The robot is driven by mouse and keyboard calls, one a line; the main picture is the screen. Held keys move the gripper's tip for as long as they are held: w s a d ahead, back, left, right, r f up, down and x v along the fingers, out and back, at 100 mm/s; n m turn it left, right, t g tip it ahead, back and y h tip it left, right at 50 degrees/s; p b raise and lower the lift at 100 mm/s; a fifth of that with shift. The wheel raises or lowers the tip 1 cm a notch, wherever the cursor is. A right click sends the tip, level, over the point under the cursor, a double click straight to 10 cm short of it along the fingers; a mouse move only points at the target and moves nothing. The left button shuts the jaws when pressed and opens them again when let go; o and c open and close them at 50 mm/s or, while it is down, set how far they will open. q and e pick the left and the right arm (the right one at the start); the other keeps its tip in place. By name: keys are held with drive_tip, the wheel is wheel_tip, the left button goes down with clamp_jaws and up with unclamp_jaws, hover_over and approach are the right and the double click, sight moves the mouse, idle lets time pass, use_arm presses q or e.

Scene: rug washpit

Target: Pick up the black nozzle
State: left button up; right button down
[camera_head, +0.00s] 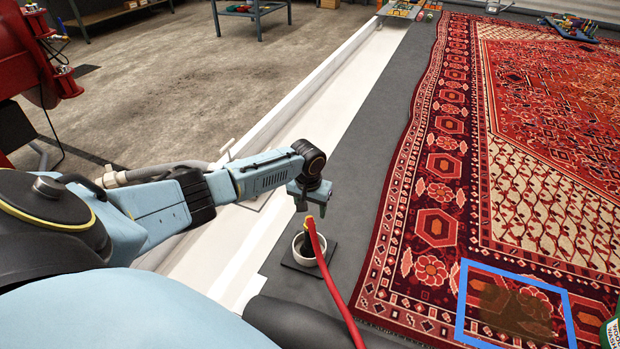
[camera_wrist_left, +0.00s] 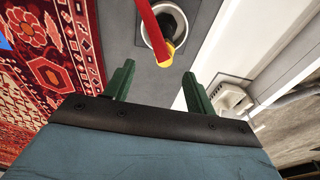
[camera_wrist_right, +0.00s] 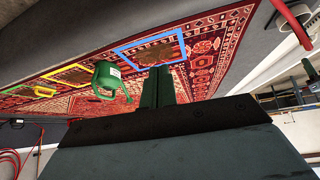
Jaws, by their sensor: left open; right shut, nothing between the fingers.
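A white cup (camera_head: 297,250) stands on a dark square base on the grey strip beside the rug. A red hose (camera_head: 328,275) with a yellow collar (camera_wrist_left: 168,47) at its end passes over the cup. A dark shape (camera_wrist_left: 170,22) shows inside the cup. It may be the black nozzle, but the hose and collar partly hide it. My left gripper (camera_head: 309,198) is open and empty, just above and beyond the cup. In the left wrist view the collar lies ahead of its two green fingers (camera_wrist_left: 157,74). My right gripper (camera_wrist_right: 157,72) is shut and empty, and shows only in the right wrist view.
A red patterned rug (camera_head: 440,165) with a blue frame (camera_head: 462,300) around a brown stain lies to the right. A green can (camera_wrist_right: 107,78) stands on the rug. A white ledge (camera_head: 330,110) runs along the left of the grey strip. Red equipment (camera_head: 30,60) stands at far left.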

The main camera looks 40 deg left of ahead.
sight(311, 220)
use_arm(q)
drive_tip(key=f+b, duration=0.1)
drive_tip(key=f, duration=0.2)
drive_tip(key=shift+w+f+b, duration=0.15)
drive_tip(key=shift+w+b, duration=0.05)
drive_tip(key=shift+b, duration=0.15)
wheel_tip(311, 220, down, 2)
drive_tip(key=shift+w+a+f+b, duration=0.1)
drive_tip(key=shift+f+b, duration=0.05)
drive_tip(key=shift+b, duration=0.6)
use_arm(e)
drive_tip(key=w+a+r+t+y, duration=0.3)
drive_tip(key=w+a+r+t, duration=0.2)
drive_tip(key=w+r+t, duration=0.5)
use_arm(q)
drive_tip(key=shift+f, duration=0.35)
drive_tip(key=f+b, duration=0.3)
drive_tip(key=shift+a+f+b, duration=0.3)
drive_tip(key=shift+a, duration=0.1)
drive_tip(key=shift+f+b, duration=0.45)
drive_tip(key=shift+f, duration=0.15)
use_arm(e)
drive_tip(key=s+r+t+y, duration=0.3)
drive_tip(key=s+r+t, duration=0.2)
drive_tip(key=r+t, duration=0.3)
wheel_tip(311, 220, up, 4)
drive_tip(key=shift+a+f+n, duration=0.1)
drive_tip(key=shift+a+n, duration=0.05)
drive_tip(key=shift+n, duration=0.25)
drive_tip(key=shift+s, duration=0.1)
